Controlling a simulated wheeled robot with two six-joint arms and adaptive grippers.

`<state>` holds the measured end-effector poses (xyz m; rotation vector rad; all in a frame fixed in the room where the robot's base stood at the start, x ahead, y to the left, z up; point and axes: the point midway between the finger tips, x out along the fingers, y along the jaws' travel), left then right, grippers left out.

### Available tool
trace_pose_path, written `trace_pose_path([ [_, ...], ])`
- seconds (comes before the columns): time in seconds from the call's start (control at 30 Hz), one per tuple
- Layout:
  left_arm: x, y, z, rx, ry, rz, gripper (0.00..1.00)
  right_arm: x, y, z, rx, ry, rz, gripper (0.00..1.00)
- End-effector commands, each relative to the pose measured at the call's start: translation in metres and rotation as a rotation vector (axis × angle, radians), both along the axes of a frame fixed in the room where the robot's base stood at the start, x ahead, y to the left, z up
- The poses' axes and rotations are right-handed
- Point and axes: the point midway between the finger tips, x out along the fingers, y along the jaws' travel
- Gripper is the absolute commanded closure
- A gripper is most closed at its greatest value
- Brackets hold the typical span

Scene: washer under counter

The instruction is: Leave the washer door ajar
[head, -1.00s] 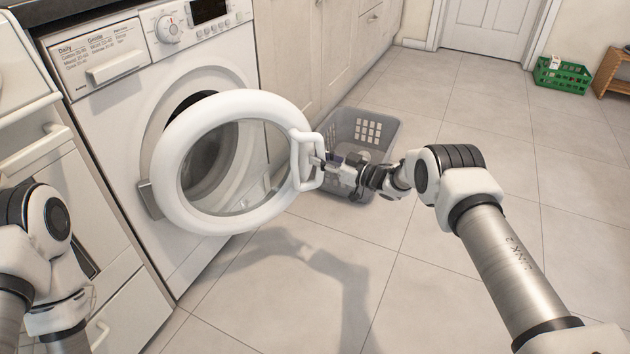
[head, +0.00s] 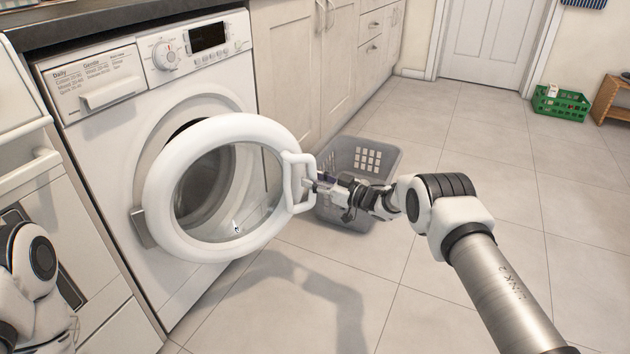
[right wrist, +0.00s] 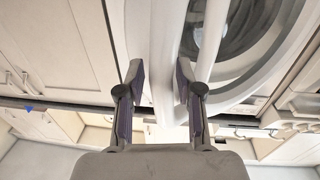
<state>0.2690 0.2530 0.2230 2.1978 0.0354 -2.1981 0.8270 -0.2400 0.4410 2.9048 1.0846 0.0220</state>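The washer (head: 105,165) stands under the counter at the left. The white loop handle (head: 290,182) is on the door's right edge. My right gripper (head: 312,186) is at this handle. In the right wrist view, my right gripper's fingers (right wrist: 161,82) lie on both sides of the white handle bar (right wrist: 166,45), close against it. My left gripper is out of view; only part of my left arm shows at the lower left.
A grey laundry basket (head: 388,163) stands on the floor just behind my right gripper. Cabinets (head: 305,60) line the wall beyond the washer. A green crate (head: 560,105) and a wooden stand (head: 610,85) are at the far right.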

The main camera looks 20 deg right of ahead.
Motion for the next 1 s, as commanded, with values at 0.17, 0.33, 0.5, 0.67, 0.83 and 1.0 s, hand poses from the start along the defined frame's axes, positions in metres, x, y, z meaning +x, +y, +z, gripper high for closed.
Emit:
trace_pose_path([
  [0.17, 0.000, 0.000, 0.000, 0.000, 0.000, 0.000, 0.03, -0.009, -0.009, 0.000, 0.000, 0.002, -0.002, 0.65],
  [0.33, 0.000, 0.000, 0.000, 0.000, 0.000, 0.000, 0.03, -0.039, -0.036, 0.001, 0.004, 0.003, -0.005, 0.65],
  [0.5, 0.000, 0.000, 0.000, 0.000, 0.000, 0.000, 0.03, -0.071, -0.064, 0.000, 0.003, 0.001, -0.005, 0.65],
  [0.67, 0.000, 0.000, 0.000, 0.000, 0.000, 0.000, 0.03, -0.088, -0.078, 0.000, 0.001, 0.001, -0.003, 0.65],
  [0.83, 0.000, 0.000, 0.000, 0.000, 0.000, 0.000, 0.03, -0.091, -0.080, 0.000, 0.000, 0.000, -0.001, 0.65],
  [1.0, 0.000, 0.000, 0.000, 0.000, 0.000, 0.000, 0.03, -0.091, -0.080, 0.000, 0.000, 0.000, -0.001, 0.65],
])
